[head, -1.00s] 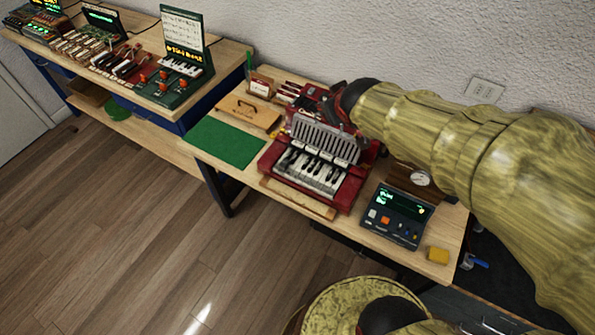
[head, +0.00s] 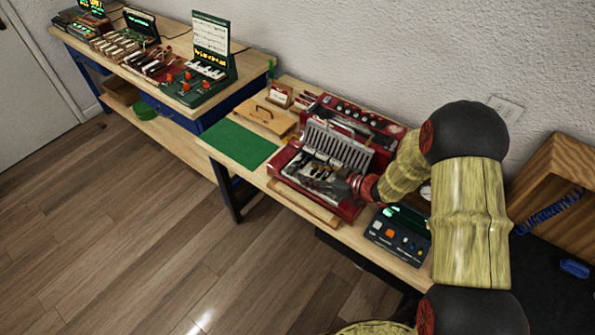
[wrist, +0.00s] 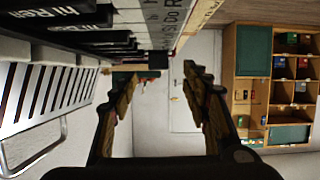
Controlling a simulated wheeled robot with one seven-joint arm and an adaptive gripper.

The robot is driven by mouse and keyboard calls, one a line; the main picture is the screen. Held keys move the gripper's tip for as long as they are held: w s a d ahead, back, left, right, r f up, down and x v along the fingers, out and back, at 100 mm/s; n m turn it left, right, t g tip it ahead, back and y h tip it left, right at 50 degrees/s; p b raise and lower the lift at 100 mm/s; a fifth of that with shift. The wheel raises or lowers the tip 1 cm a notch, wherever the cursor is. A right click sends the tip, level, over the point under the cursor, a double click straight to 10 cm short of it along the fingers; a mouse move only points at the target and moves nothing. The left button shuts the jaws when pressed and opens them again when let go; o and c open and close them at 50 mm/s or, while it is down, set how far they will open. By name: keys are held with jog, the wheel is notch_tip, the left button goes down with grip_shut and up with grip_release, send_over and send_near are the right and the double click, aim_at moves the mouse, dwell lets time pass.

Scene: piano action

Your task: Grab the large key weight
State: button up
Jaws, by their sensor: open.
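I cannot pick out the large key weight with certainty in either view. The red piano action model (head: 346,209) stands on the bench with its black and white keys and a slotted metal plate (head: 338,144). My gripper (head: 322,186) is low over the keys in the head view and hides part of them. In the wrist view my gripper (wrist: 160,80) is open, its two fingers apart with nothing held. White and black keys (wrist: 118,32) run along the top there, close to the fingers. A small dark block (wrist: 158,61) shows beyond the fingertips, near the keys' far end.
A green mat (head: 240,143) and a wooden board with a handle (head: 262,115) lie left of the piano model. A dark control box (head: 396,236) stands to its right, close under my arm. A wooden shelf unit (wrist: 240,80) shows at right in the wrist view.

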aim_at(296, 167)
jog(key=b+x, duration=0.2)
jog(key=x, duration=0.5)
jog(key=shift+w+r, duration=0.1)
jog(key=shift+d+r, duration=0.1)
jog(key=shift+c, duration=0.7)
grip_shut()
